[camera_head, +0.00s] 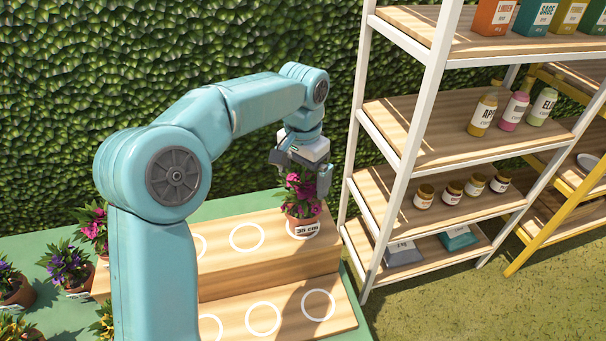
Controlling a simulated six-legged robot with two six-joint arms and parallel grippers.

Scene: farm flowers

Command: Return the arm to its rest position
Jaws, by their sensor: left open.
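My left arm comes in from the left and bends over the wooden stepped stand (270,269). My left gripper (300,178) points down over a potted plant with magenta flowers (301,205). The gripper is open, with its fingers on either side of the flowers' top. The plant's pot, with a white label, stands upright on the upper step at its right end, on a white ring. Whether the fingers touch the leaves cannot be told. My right gripper is not in view.
A white-framed shelf (433,90) with bottles, jars and boxes stands close to the right of the gripper. A leafy hedge (130,60) is behind. More potted flowers (66,264) stand at the left. Empty white rings (247,237) mark both steps.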

